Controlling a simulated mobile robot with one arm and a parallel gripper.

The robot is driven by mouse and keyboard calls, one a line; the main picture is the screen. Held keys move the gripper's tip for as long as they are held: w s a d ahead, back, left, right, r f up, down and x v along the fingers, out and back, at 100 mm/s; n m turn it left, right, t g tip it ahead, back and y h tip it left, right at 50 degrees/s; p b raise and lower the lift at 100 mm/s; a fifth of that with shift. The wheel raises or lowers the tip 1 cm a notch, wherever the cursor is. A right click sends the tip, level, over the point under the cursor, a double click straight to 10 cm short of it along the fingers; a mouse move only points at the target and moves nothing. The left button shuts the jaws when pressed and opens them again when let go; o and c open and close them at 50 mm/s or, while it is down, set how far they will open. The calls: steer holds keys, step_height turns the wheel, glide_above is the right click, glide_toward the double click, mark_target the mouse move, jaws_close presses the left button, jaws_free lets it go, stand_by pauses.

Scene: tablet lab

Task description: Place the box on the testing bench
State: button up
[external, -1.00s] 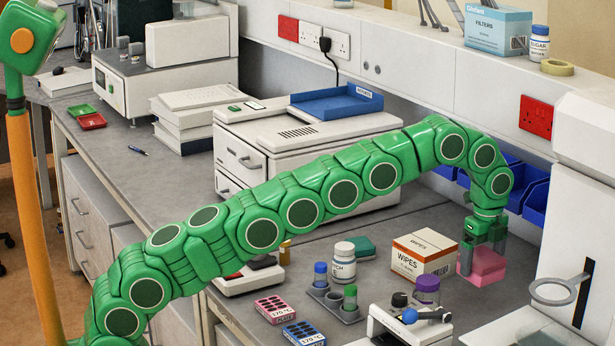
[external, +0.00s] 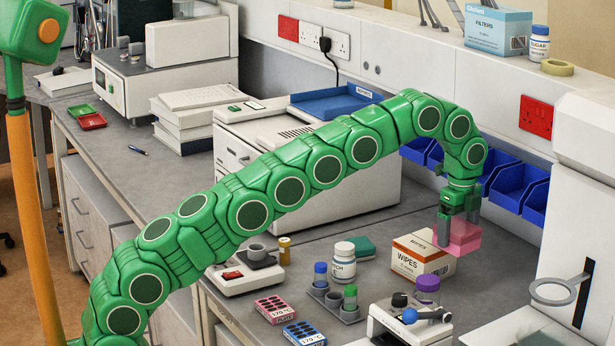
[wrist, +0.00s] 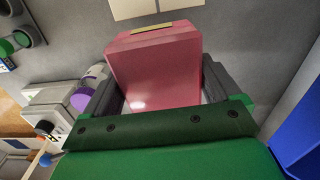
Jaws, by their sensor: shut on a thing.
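The box is a translucent pink block (external: 466,238), and it also fills the middle of the wrist view (wrist: 155,65). My gripper (external: 458,228) points down and is shut on it, one dark finger on each side. The pink box hangs above the grey bench top (external: 395,220), just right of the white and orange WIPES box (external: 422,265), which it partly overlaps in the external view. I cannot tell whether the two touch. No label marks which stretch of worktop is the testing bench.
A purple-lidded jar (external: 426,290) and a white device (external: 395,322) stand in front. Blue bins (external: 505,185) line the back wall. A white-lidded bottle (external: 344,262) and a tube rack (external: 333,300) stand left of the WIPES box. A large white instrument (external: 300,180) stands farther back.

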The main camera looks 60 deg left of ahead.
steer(key=a, duration=0.4)
steer(key=s+a+r+n, duration=0.1)
steer(key=a, duration=0.3)
steer(key=s+a+r+n, duration=0.1)
steer(key=a, duration=0.3)
steer(key=shift+s, duration=0.2)
steer(key=s+a+r+n, duration=0.1)
steer(key=s+a+n, duration=0.1)
steer(key=s+a, duration=0.35)
steer(key=s+a+r+n, duration=0.1)
steer(key=s+a, duration=0.1)
steer(key=a, duration=0.7)
steer(key=s+a+n, duration=0.4)
steer(key=s+a, duration=1)
steer(key=s, duration=0.5)
steer(key=s+a+f+n, duration=0.1)
steer(key=s+a+n, duration=0.45)
steer(key=a, duration=0.85)
steer(key=s+a+f+n, duration=0.1)
steer(key=s+a+n, duration=0.1)
steer(key=s+a, duration=0.9)
steer(key=shift+n, duration=0.25)
steer(key=shift+w+a+f, duration=1.6)
steer(key=shift+w+a, duration=0.1)
steer(key=shift+a, duration=0.45)
steer(key=shift+w+a+f, duration=1.65)
steer(key=shift+a, duration=0.55)
steer(key=shift+w+a+f, duration=1.6)
steer(key=shift+w+a, duration=0.1)
steer(key=shift+a, duration=0.45)
